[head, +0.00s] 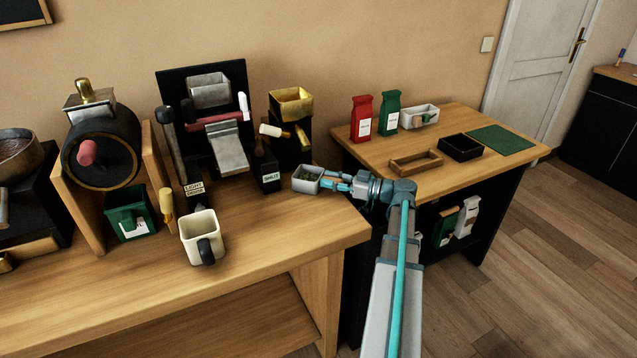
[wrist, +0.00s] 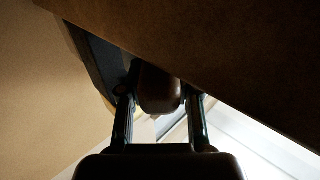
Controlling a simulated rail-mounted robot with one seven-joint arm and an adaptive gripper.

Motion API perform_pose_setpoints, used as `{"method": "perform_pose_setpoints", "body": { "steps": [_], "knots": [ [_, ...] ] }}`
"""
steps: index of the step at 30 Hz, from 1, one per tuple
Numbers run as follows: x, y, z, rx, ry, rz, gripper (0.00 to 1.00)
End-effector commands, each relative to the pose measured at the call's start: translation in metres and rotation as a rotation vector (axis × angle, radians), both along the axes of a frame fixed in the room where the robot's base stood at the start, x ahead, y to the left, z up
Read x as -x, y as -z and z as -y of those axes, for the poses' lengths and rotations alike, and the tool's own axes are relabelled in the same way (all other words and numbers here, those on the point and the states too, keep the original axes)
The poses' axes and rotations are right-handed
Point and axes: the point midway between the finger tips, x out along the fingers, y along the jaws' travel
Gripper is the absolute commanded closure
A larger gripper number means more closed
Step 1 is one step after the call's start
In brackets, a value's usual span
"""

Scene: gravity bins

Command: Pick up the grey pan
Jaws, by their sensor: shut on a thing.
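In the wrist view the two fingers (wrist: 160,110) are closed on either side of a rounded dark brown grip (wrist: 160,88), which appears to be the pan's handle. Whether the pan touches the counter or is slightly raised cannot be told.
A cream pan with a dark handle (head: 203,237) stands on the counter to the left. The "SHUT" label block (head: 270,177) is close left of the grey pan. The right table holds a wooden tray (head: 416,162), a black tray (head: 461,147), bags (head: 362,119) and a white pan (head: 419,116).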

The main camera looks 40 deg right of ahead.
Motion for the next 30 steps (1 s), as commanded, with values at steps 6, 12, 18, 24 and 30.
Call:
{"method": "perform_pose_setpoints", "body": {
  "steps": [6,12,18,24,30],
  "knots": [
    [0.000,0.000,0.000,-0.001,0.000,0.001,1.00],
    [0.000,-0.001,0.000,0.000,0.000,0.000,1.00],
    [0.000,-0.007,0.000,0.000,0.000,0.001,1.00],
    [0.000,-0.024,0.000,0.001,0.000,0.002,1.00],
    [0.018,-0.034,0.013,0.000,0.005,0.000,1.00]
  ]
}}
